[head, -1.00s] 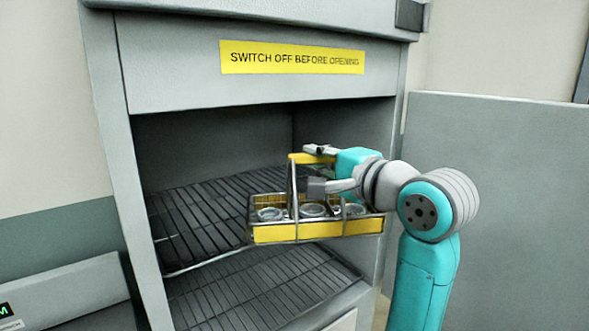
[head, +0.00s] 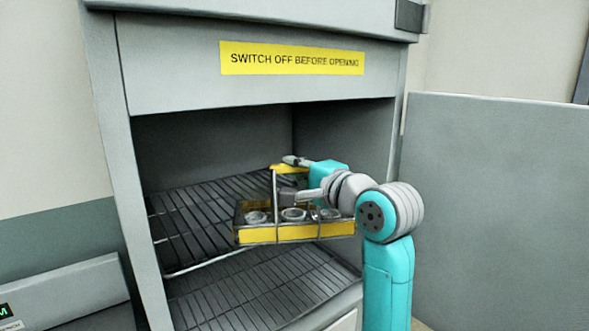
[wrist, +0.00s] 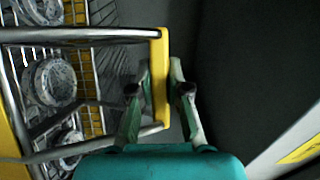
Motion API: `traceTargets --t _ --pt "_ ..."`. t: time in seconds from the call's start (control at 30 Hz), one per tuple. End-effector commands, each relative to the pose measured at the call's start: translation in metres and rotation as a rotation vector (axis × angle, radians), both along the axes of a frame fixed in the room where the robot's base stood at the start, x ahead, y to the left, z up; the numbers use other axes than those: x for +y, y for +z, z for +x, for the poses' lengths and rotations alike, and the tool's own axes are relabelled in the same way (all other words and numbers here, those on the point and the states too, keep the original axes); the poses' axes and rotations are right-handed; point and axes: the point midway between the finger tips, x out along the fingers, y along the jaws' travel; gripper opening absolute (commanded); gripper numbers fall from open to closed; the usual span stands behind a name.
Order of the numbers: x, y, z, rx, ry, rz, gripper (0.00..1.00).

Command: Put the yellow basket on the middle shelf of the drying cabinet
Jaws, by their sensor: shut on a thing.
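The yellow basket (head: 295,232) hangs level in the opening of the grey drying cabinet (head: 110,90), with three round clear pieces in it. My gripper (head: 288,179) is shut on its yellow handle; in the wrist view the handle (wrist: 160,70) lies between the two fingers (wrist: 160,95). Two wire shelves show. The upper one (head: 185,230) is partly hidden behind the basket, and the lower one (head: 265,285) lies below. The basket overlaps the upper shelf's right front part in the picture. I cannot tell whether it touches that shelf.
The cabinet's right side wall (head: 345,140) is close to my arm. A yellow warning sign (head: 292,59) is on the panel above the opening. The left part of the upper shelf is bare. A grey panel (head: 500,200) stands to the right.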

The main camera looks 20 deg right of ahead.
Motion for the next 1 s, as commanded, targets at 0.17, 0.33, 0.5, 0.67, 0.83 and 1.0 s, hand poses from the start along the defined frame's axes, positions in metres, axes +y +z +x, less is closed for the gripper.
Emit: traceTargets --t 0.17,0.33,0.5,0.67,0.83,1.0 --pt "0.0 0.0 0.0 -0.002 0.0 0.001 0.0" --pt "0.0 -0.003 0.0 0.001 0.0 0.001 0.38" --pt "0.0 -0.003 0.0 0.001 0.0 0.001 0.4" --pt "0.0 -0.002 0.0 0.0 0.0 0.0 0.4" --pt "-0.005 0.0 -0.012 0.0 -0.001 0.001 0.4" --pt "-0.015 0.0 -0.042 -0.002 -0.003 0.0 0.4"
